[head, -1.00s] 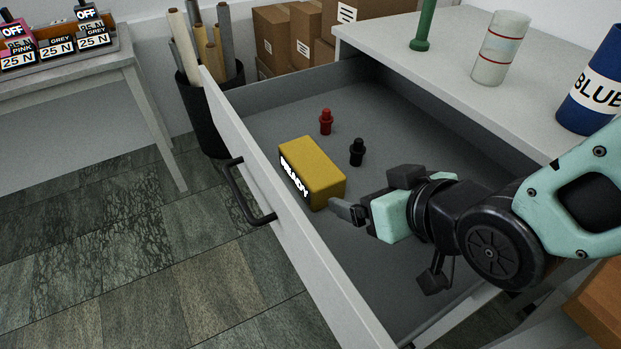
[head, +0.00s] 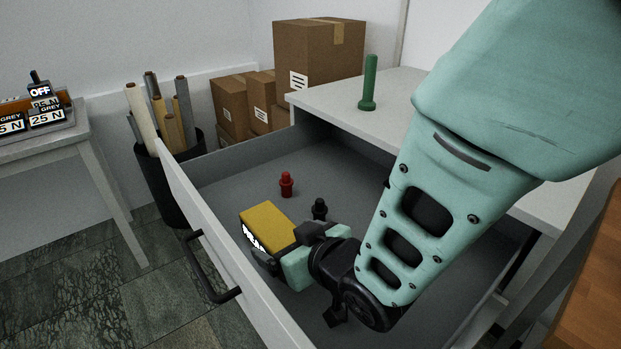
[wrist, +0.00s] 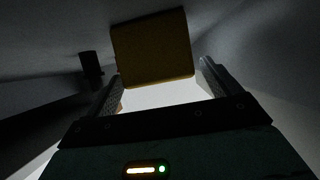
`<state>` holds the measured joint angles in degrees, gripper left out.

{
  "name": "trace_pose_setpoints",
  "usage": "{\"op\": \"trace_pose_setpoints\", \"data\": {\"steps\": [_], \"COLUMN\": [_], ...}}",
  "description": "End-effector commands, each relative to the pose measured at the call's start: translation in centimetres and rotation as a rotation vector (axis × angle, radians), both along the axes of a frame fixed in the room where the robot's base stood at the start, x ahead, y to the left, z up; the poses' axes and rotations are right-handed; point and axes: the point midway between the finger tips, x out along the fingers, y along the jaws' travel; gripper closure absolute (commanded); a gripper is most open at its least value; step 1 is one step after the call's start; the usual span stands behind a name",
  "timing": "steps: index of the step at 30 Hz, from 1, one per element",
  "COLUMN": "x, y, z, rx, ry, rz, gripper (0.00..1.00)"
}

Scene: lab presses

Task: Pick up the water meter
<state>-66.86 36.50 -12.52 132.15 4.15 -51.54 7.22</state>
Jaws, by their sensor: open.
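A yellow box (head: 268,223) with a lit white label on its front side lies in the open drawer; nothing else here looks like a water meter, and I cannot confirm that it is one. My gripper (head: 285,250) is low in the drawer, at the box's near right end, and is open. In the wrist view the yellow box (wrist: 153,48) stands straight ahead, lined up with the gap between the two fingers (wrist: 160,85). I cannot tell whether the fingers touch it. My gripper hides the box's near end in the head view.
A red peg (head: 286,184) and a black peg (head: 320,208) stand in the drawer behind the box; the drawer front (head: 228,254) rises on the left. A green post (head: 368,84) stands on the cabinet top. A bin of rolls (head: 178,190) stands left of the drawer.

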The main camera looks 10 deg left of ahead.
Motion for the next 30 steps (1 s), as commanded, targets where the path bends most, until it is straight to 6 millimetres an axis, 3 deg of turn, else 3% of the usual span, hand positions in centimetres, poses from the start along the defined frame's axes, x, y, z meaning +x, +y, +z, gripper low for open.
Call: {"op": "trace_pose_setpoints", "data": {"steps": [6, 15, 17, 21, 22, 30], "x": [1.6, 1.9, 1.9, 1.9, 1.9, 1.9], "y": [2.0, 2.3, 2.3, 2.3, 2.3, 2.4], "z": [-1.4, -1.7, -1.7, -1.6, -1.6, -1.3], "rx": [0.000, 0.000, 0.000, 0.000, 0.000, 0.003], "ry": [0.000, 0.000, 0.000, 0.000, 0.000, -0.001], "rz": [0.001, 0.001, 0.001, 0.000, 0.001, 0.000], "gripper": [0.11, 0.11, 0.25, 0.64, 0.69, 0.68]}}
